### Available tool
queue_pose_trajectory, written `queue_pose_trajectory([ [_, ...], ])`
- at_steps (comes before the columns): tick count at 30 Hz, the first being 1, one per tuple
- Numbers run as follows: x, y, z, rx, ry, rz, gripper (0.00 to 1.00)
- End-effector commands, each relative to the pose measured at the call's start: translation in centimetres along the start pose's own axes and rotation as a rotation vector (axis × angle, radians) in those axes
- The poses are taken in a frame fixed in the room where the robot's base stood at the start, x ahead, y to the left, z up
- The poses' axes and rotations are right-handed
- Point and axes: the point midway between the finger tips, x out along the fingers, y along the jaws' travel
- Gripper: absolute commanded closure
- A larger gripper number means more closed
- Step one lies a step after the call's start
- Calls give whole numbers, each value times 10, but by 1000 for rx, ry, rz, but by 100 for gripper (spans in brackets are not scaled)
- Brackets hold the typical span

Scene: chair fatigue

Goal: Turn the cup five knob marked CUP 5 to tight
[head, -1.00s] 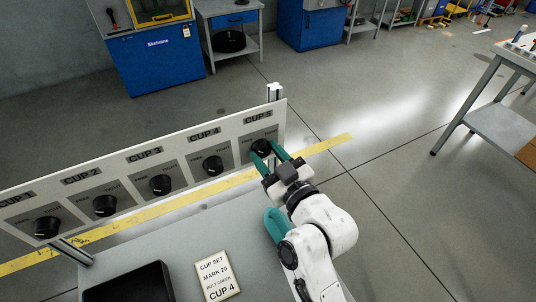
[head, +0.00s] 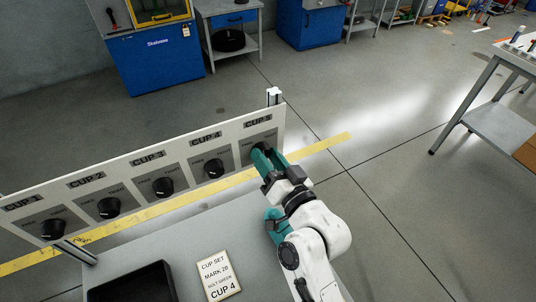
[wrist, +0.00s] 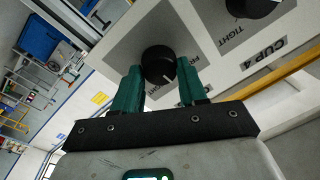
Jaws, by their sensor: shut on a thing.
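The CUP 5 knob (wrist: 160,65) is round and black, on a grey plate on the white panel (head: 231,130). In the wrist view it sits between the two green fingers of my gripper (wrist: 160,82), which are shut on its sides. In the head view my gripper (head: 263,157) covers nearly all of this knob, below the CUP 5 label (head: 257,121).
The CUP 4 knob (head: 214,168) is the neighbour on the left, with further black knobs beyond it. A card (head: 217,275) reading CUP 4 and a black tray (head: 130,283) lie on the grey bench. The floor right of my arm is clear.

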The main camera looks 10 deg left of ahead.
Motion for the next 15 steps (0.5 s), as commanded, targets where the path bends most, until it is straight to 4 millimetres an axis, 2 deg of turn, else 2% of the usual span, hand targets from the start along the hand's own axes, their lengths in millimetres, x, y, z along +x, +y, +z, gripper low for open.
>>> queue_pose_trajectory([
  [15,0,0,-1,487,41,10,89],
])
